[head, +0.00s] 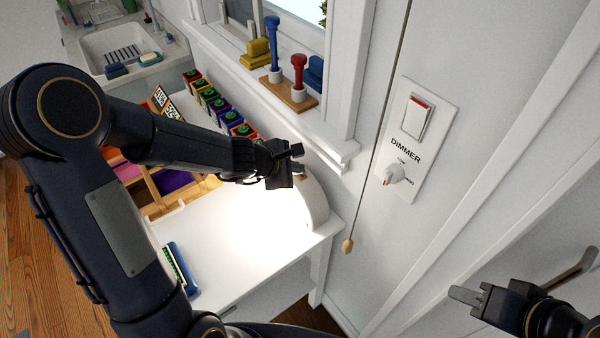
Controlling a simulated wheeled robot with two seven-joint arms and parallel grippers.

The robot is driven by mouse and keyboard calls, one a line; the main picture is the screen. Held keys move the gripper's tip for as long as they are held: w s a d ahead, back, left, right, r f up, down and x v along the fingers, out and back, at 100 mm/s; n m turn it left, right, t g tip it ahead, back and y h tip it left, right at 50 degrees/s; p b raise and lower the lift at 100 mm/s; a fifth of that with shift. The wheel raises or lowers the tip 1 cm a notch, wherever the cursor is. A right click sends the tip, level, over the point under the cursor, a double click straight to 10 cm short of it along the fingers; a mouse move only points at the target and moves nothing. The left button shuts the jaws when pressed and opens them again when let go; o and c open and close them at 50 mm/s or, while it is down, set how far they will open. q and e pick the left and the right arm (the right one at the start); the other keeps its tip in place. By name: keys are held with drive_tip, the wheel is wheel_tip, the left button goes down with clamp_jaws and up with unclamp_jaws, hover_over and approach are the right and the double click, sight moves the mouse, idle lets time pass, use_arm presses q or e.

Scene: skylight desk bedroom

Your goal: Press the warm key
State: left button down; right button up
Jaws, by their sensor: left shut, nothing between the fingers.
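A white rounded lamp (316,204) stands at the right end of the white desk, and bright light falls on the desktop to its left. A small brownish patch shows near its top, but I cannot tell whether it is the warm key; no label is readable. My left gripper (293,164) is shut and empty, right at the upper left of the lamp and covering part of it. I cannot tell whether it touches. My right gripper (468,294) is at the lower right, far from the lamp; its finger gap is not clear.
Several coloured boxes (221,107) line the desk's back. Pegs stand on a wooden board (286,94) on the sill.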

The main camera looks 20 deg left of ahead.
use_arm(q)
drive_tip(key=shift+r+p, duration=0.45)
drive_tip(key=shift+r, duration=0.1)
wheel_tip(320, 180, up, 6)
drive_tip(key=p, duration=0.5)
drive_tip(key=shift+p, duration=0.4)
